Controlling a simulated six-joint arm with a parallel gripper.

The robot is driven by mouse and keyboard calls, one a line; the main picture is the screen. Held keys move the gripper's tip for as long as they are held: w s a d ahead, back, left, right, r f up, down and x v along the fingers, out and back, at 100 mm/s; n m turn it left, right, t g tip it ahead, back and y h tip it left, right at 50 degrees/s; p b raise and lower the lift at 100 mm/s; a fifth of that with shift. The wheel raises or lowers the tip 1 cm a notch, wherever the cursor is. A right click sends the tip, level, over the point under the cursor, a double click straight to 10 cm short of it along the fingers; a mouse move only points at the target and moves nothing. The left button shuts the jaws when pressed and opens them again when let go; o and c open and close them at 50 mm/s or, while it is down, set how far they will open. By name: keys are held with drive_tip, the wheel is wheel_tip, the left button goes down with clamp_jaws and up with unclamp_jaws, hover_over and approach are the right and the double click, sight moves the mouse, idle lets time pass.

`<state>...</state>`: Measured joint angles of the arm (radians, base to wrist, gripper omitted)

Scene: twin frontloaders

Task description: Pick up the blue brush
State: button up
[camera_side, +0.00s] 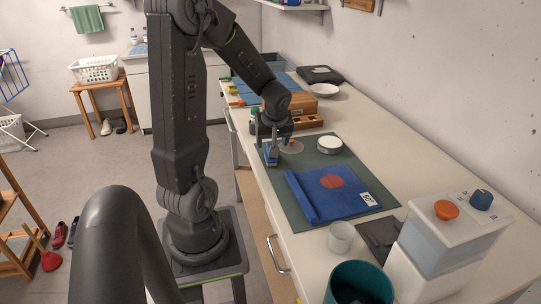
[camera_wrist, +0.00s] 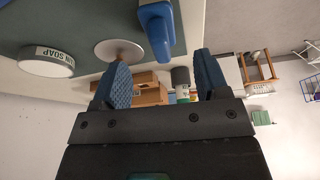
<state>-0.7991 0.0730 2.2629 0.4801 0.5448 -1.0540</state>
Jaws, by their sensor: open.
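The blue brush (camera_side: 271,156) lies near the left edge of the dark green mat (camera_side: 320,160). In the wrist view the brush (camera_wrist: 156,28) reaches in from the top, just beyond the fingertips and roughly between them from side to side. My gripper (camera_side: 272,141) is over the brush in the side view and partly covers it. In the wrist view my gripper (camera_wrist: 160,62) shows two blue-padded fingers spread apart with nothing held between them.
A round soap tin (camera_side: 329,144) and a pale disc with a brown knob (camera_wrist: 120,50) sit near the brush. A folded blue cloth (camera_side: 325,193) lies on the mat. Behind are a wooden box (camera_side: 291,102) and a small green bottle (camera_wrist: 181,84). A white cup (camera_side: 341,236) stands in front.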

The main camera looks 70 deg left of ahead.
drive_tip(key=shift+x, duration=3)
drive_tip(key=shift+d+f, duration=0.1)
drive_tip(key=shift+d, duration=0.05)
drive_tip(key=c, duration=1)
wheel_tip(320, 180, up, 10)
drive_tip(key=shift+r, duration=0.1)
